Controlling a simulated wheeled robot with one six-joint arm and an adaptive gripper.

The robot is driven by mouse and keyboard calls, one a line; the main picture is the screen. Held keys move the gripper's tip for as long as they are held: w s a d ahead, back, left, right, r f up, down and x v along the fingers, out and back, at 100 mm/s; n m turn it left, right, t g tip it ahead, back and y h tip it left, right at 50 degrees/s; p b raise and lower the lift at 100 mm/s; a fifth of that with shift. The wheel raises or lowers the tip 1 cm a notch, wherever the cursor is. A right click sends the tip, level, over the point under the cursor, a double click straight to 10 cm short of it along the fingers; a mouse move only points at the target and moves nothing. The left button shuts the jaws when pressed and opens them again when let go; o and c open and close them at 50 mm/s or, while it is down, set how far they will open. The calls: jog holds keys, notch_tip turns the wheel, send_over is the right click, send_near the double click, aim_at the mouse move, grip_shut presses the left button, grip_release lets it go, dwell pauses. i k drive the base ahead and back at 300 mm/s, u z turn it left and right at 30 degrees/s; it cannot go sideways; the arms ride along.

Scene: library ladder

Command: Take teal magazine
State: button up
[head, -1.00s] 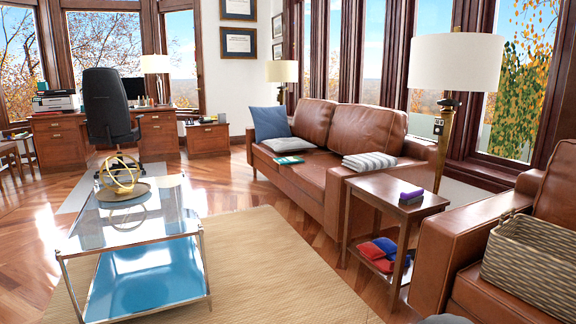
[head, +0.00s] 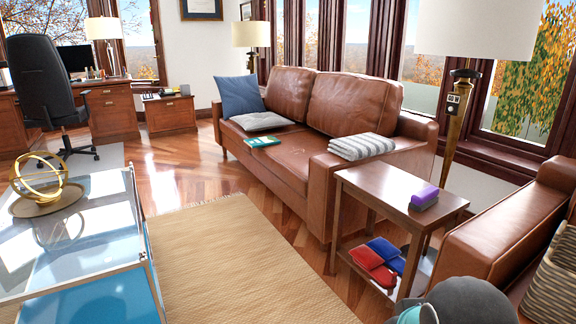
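A thin teal magazine (head: 263,141) with a pale patch on its cover lies flat on the seat of the brown leather sofa (head: 316,187). It is near the front edge of the seat, in front of a grey cushion (head: 259,121), and nothing covers it. My gripper is not in view; only a rounded dark grey part of my arm shows at the bottom right, well apart from the magazine.
A wooden side table (head: 385,191) with a purple-topped item (head: 424,196) stands by the sofa's near arm; red and blue items lie on its lower shelf. A glass coffee table (head: 95,187) is at left. The beige rug (head: 235,255) between is clear.

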aim_at(265, 140)
jog(key=i, duration=2.1)
jog(key=u, duration=0.9)
jog(key=i, duration=1.9)
jog(key=u, duration=0.55)
